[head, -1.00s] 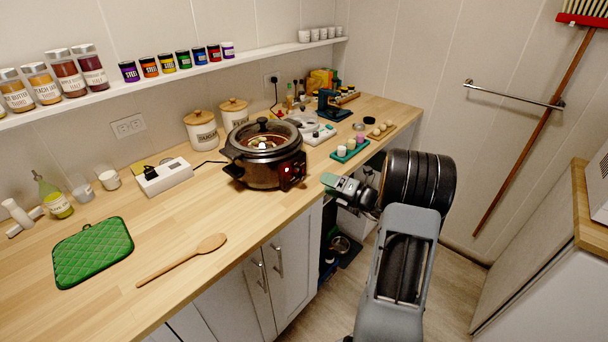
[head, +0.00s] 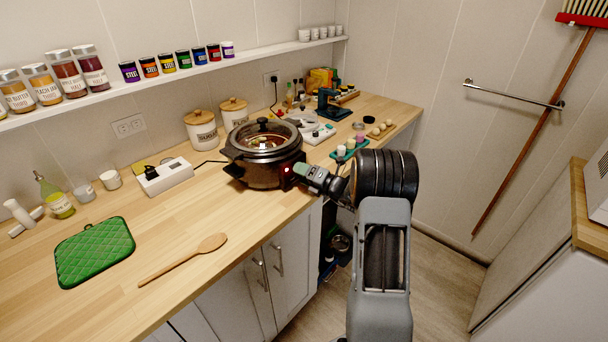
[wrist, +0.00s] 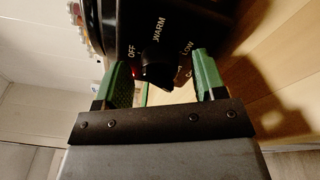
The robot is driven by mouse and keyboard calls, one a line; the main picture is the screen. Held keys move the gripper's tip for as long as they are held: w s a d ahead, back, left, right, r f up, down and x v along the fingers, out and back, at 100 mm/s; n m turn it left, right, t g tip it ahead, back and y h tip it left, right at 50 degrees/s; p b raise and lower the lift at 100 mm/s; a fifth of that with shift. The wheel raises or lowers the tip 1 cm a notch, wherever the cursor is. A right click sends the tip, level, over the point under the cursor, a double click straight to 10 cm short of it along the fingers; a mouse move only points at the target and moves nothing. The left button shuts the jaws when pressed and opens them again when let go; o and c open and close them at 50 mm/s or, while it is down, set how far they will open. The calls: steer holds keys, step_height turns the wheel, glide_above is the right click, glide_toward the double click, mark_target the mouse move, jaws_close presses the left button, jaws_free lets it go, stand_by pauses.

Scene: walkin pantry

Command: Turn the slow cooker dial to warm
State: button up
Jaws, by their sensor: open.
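The slow cooker (head: 250,175), dark with a glass lid, stands on the wooden counter. In the wrist view its black front panel shows a black dial (wrist: 158,68) with the words OFF, WARM and LOW around it; where the dial points is hard to make out. A red light glows beside it. My gripper (head: 302,171) is at the cooker's front right, hiding the dial in the head view. In the wrist view my gripper (wrist: 158,64) is open, its green fingers on either side of the dial, with gaps visible.
A green tray with small pots (head: 350,148) stands just behind my gripper. A white box (head: 164,176), a wooden spoon (head: 185,260) and a green pot holder (head: 94,250) lie left of the cooker. The counter's front edge runs below my gripper.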

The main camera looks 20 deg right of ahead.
steer(key=c, duration=0.9)
